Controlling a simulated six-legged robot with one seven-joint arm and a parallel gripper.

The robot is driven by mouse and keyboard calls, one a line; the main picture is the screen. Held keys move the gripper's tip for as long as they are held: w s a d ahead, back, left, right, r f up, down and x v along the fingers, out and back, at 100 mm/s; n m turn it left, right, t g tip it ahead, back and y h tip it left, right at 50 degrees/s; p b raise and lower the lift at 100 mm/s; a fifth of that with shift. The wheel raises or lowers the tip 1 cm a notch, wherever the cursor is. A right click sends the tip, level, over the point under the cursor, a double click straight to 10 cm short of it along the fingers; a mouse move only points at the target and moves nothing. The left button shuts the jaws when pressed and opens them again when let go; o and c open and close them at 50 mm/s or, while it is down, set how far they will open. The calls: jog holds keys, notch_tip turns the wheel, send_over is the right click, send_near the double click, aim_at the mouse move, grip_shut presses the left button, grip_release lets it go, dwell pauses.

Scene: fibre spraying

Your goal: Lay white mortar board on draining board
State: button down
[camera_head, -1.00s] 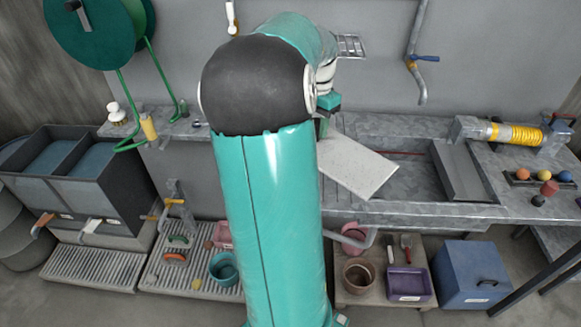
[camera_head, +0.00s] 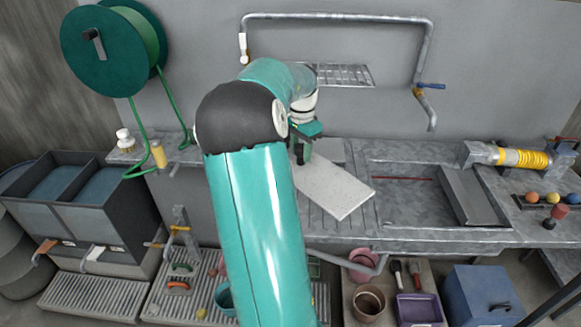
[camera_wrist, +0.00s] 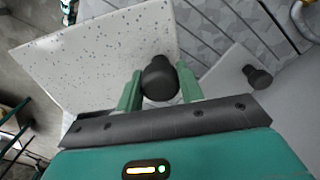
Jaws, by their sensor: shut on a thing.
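The white mortar board (camera_head: 338,188) is a speckled pale slab at the sink counter. My gripper (camera_head: 303,150) is at its far left end. In the wrist view the board (camera_wrist: 95,55) fills the upper left, and my gripper (camera_wrist: 158,82) has its green fingers closed around a dark round knob on it. The grooved draining board (camera_head: 322,222) lies under the board, left of the sink basin; its grooves show in front. It also appears in the wrist view (camera_wrist: 225,35). Whether the board touches it I cannot tell.
A second pale piece with a dark knob (camera_wrist: 257,77) lies right of my gripper in the wrist view. The sink basin (camera_head: 405,205) is to the right. A wire rack (camera_head: 343,75) and pipe (camera_head: 428,60) are on the wall behind.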

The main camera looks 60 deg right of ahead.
jog(key=shift+w+d+f, duration=0.4)
jog(key=shift+w+f, duration=0.45)
jog(key=shift+f, duration=0.7)
jog(key=shift+w+d+f, duration=0.35)
jog(key=shift+w+f, duration=0.5)
jog(key=shift+f, duration=0.65)
jog(key=shift+w+d+f, duration=0.4)
jog(key=shift+w+f, duration=0.45)
jog(key=shift+f, duration=0.7)
jog(key=c, duration=0.9)
grip_release()
jog(key=shift+f, duration=0.1)
notch_tip(320, 180, up, 12)
